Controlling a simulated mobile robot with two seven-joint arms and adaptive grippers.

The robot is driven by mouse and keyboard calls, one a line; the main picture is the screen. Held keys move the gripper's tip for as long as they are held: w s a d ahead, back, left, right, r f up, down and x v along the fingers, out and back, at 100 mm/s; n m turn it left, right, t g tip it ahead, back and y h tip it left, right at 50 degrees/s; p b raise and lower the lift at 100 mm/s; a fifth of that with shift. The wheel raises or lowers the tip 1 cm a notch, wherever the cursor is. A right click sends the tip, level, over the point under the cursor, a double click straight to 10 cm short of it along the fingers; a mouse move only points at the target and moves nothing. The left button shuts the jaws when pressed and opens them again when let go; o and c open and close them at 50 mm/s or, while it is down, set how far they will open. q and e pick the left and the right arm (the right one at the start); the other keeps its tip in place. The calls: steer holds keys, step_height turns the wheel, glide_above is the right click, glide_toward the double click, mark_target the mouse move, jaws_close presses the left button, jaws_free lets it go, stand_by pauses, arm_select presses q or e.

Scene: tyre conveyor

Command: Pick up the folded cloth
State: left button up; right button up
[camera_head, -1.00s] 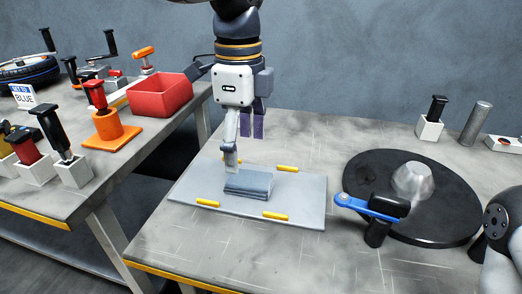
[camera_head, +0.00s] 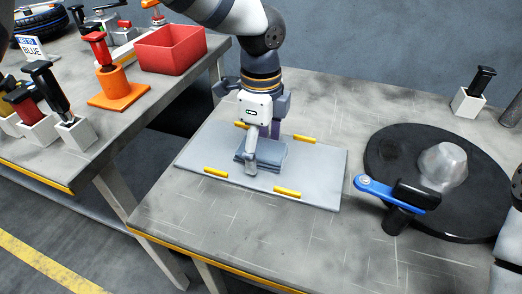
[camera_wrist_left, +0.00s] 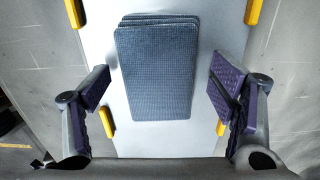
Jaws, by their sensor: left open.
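The folded cloth (camera_head: 270,155) is a blue-grey, layered pad lying flat on a light grey board (camera_head: 325,170) with yellow strips around it. My left gripper (camera_head: 263,150) is directly over the cloth, pointing down, and partly hides it. In the left wrist view, the cloth (camera_wrist_left: 157,70) shows between the two open fingers of the left gripper (camera_wrist_left: 160,84). There is a gap on each side, and neither finger visibly touches it. My right gripper is out of view; part of the right arm shows at the right edge.
A black disc (camera_head: 385,150) with a grey hub stands right of the board, with a blue-ended tool (camera_head: 375,188) at its near edge. A side table on the left carries a red bin (camera_head: 170,50) and an orange-based stand (camera_head: 118,88).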

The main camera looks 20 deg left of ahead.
mark_target(262, 147)
arm_select(q)
steer(key=c, duration=1.2)
steer(key=shift+c, duration=0.2)
steer(key=shift+r, duration=0.35)
step_height(262, 147, up, 3)
steer(key=shift+d+r, duration=0.1)
steer(key=s+d+r+p, duration=0.1)
steer(key=s+d+r, duration=0.5)
steer(key=s+r, duration=0.3)
steer(key=s, duration=0.3)
steer(key=shift+s+p, duration=0.35)
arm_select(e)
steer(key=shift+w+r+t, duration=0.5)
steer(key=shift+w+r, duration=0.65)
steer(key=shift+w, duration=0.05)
